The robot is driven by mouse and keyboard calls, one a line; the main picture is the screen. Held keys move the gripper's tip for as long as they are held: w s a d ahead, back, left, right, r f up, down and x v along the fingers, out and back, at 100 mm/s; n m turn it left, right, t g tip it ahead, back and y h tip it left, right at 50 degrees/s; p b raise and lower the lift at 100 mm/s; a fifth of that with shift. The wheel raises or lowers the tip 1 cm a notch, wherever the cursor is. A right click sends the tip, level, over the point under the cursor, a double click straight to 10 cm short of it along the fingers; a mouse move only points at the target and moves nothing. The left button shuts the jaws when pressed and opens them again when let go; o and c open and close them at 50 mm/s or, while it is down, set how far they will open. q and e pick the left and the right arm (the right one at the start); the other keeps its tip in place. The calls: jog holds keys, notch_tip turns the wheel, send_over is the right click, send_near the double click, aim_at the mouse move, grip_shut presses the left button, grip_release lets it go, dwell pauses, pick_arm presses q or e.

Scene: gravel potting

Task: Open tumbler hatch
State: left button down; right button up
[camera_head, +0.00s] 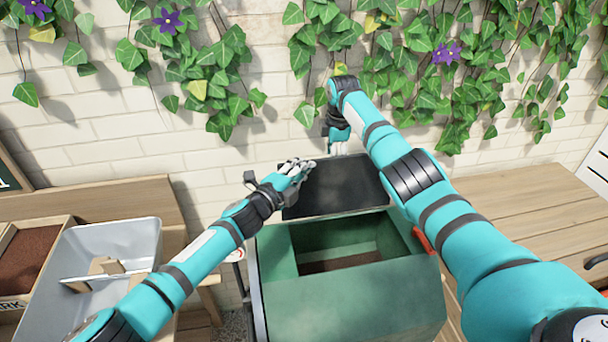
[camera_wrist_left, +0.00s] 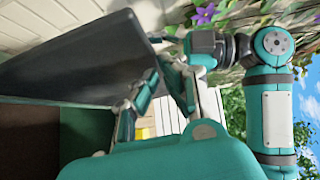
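The green tumbler (camera_head: 350,295) stands in the middle with its top opening uncovered. Its dark hatch (camera_head: 338,186) is raised behind the opening and leans back. In the left wrist view the hatch (camera_wrist_left: 85,58) is a broad dark panel. My left gripper (camera_head: 303,168) is at the hatch's upper left corner; whether it touches is unclear. Its fingers (camera_wrist_left: 160,72) show beside the panel edge in the wrist view, but their gap is unclear. My right gripper (camera_head: 338,146) points down behind the hatch's top edge, its fingertips partly hidden.
A grey tub (camera_head: 118,240) and a wooden box of soil (camera_head: 28,255) are at the left. A wooden table (camera_head: 535,220) with clear space is at the right. A brick wall (camera_head: 130,130) with ivy stands close behind the tumbler.

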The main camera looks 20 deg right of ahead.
pick_arm(q)
jog(key=shift+w+a+f, duration=0.1)
jog(key=shift+f, duration=0.25)
